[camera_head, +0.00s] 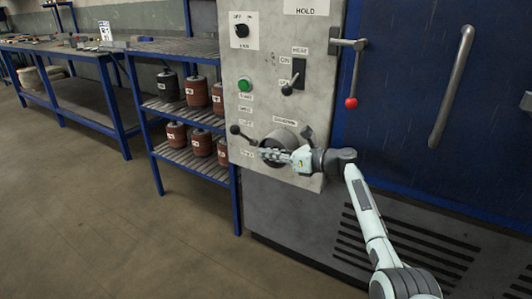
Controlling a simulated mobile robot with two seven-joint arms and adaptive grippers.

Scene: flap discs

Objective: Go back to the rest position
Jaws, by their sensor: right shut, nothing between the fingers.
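My right gripper (268,154) is shut and empty. It is in front of the lower part of a grey control panel (265,60), beside a round dial (281,139) that the hand partly covers. I cannot tell whether the fingers touch the panel. My right arm reaches up to it from the bottom right. My left gripper is not in view.
The panel carries a green button (245,85), a fan switch (241,30), a heat switch (298,73) and a red-knobbed lever (352,102). A blue door (400,110) with a long handle (452,85) stands at right. Shelves with brown containers (196,92) stand left. The floor (100,230) is clear.

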